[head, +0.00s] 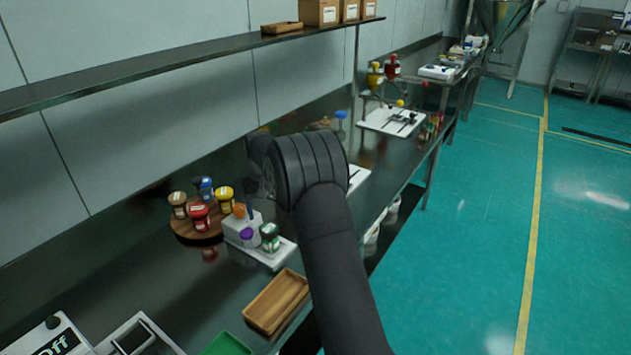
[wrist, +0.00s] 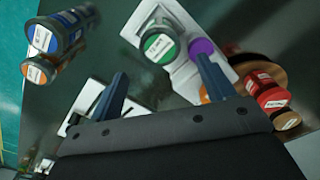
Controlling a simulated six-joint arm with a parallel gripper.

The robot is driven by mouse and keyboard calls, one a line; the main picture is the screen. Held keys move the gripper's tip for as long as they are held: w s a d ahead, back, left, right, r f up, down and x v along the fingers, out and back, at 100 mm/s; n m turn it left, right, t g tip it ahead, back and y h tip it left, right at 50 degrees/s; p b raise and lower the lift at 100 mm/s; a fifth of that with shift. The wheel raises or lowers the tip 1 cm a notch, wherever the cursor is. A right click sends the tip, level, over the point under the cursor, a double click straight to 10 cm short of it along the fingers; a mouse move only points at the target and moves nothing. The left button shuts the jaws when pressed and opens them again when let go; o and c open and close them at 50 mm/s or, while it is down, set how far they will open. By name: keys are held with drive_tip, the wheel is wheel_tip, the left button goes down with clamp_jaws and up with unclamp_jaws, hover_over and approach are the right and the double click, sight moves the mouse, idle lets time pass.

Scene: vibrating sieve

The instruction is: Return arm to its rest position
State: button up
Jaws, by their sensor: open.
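My gripper (wrist: 162,85) shows in the wrist view with its two blue-grey fingers spread wide apart and nothing held between them. A green-lidded jar (wrist: 159,46) lies beyond the fingers in that view, on a white machine. In the head view my dark arm rises from the bottom and bends over the bench; its bulky joint hides part of the bench, and the fingers cannot be made out there. The white machine (head: 262,250) stands left of the arm, with the green jar (head: 269,238) on it and orange and purple tops beside it.
A round wooden tray (head: 183,232) holds several coloured jars. A wooden box (head: 276,300) lies nearer on the dark bench. A shelf (head: 180,62) runs along the wall above. More equipment, including a white board (head: 392,121), stands farther along. The green floor on the right is open.

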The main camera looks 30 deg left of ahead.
sight(269, 228)
wheel_tip(269, 228, down, 12)
drive_tip(key=shift+r, duration=0.1)
wheel_tip(269, 228, up, 2)
drive_tip(key=shift+r, duration=0.85)
